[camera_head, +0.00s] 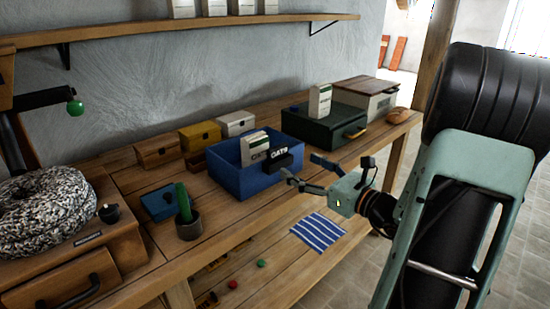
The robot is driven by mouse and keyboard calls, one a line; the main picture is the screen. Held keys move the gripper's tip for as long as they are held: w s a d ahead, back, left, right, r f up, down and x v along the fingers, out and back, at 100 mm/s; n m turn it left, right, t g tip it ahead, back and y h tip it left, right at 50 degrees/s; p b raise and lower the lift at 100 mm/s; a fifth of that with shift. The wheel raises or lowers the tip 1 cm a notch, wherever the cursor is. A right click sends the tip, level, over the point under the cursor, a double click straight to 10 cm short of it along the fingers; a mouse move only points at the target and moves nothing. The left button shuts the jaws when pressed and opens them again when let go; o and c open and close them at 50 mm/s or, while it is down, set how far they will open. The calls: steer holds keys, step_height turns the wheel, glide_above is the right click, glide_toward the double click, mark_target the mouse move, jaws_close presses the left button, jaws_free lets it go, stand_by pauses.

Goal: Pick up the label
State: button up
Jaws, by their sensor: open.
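A small dark label (279,154) with pale lettering that seems to read OATS is at the right rim of the blue bin (228,181). Its lower part and how it is fixed or resting are hard to make out. My gripper (301,168) is open, with its two fingers reaching left toward the bin's right side. The fingertips are just right of and slightly below the label, with nothing seen between them. I cannot tell whether a finger touches the bin.
A white-and-green carton (255,146) stands in the bin. A dark green box (324,128) bearing another carton stands behind right. A potted cactus (187,213) and blue box (158,204) stand left. A striped cloth (318,232) lies on the lower shelf.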

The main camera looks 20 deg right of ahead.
mark_target(280, 153)
steer(key=x, duration=0.5)
steer(key=b+x, duration=0.1)
steer(key=x, duration=0.4)
steer(key=shift+w+d+f, duration=0.1)
steer(key=shift+w, duration=0.3)
steer(key=shift+c, duration=0.4)
steer(key=c, duration=1.2)
